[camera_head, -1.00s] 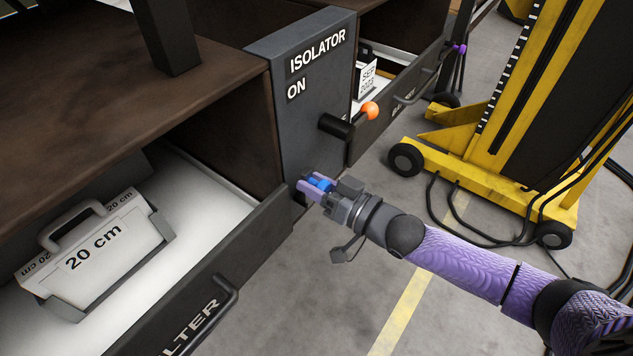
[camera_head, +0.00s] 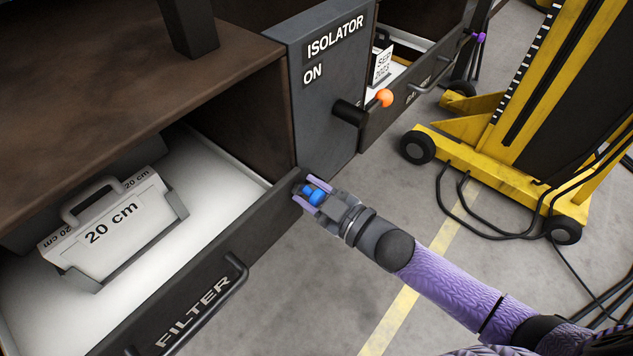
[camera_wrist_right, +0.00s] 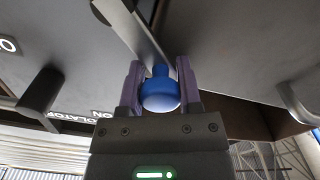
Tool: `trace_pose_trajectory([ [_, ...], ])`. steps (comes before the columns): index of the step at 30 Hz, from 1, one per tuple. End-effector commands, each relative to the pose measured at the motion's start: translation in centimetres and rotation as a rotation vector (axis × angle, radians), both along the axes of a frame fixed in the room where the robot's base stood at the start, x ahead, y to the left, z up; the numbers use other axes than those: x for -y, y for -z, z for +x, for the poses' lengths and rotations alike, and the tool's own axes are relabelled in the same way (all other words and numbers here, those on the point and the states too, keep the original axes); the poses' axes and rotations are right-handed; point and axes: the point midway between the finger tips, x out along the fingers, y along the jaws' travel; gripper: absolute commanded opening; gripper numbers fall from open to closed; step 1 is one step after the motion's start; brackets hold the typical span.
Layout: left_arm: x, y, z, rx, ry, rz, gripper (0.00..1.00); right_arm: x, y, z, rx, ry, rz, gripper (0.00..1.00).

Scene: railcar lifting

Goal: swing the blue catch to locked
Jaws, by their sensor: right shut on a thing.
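The blue catch (camera_head: 314,195) is a small blue knob at the corner of the open FILTER drawer, just below the isolator panel (camera_head: 330,110). My right gripper (camera_head: 309,193) is shut on it, with a purple finger on each side. In the right wrist view the blue knob (camera_wrist_right: 160,92) sits between the fingers, in front of a grey metal strip (camera_wrist_right: 138,38). The catch's base and any locked marking are hidden or too small to tell. My left gripper is not in view.
The FILTER drawer (camera_head: 215,270) stands open and holds a white 20 cm block (camera_head: 115,225). A yellow lifting jack (camera_head: 500,150) with cables stands at the right on clear floor.

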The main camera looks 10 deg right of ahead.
Motion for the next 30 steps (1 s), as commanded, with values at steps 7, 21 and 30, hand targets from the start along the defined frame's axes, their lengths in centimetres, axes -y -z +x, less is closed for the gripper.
trace_pose_trajectory([
  [7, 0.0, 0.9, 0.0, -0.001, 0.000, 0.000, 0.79, -0.7, 1.8, -0.7, 0.128, 0.000, -0.183, 0.00],
  [21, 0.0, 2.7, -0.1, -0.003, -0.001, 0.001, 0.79, -1.2, 4.0, -1.1, 0.352, -0.002, -0.473, 0.00],
  [30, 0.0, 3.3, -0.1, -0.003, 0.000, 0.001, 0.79, -1.2, 4.6, -1.1, 0.421, -0.002, -0.563, 0.00],
])
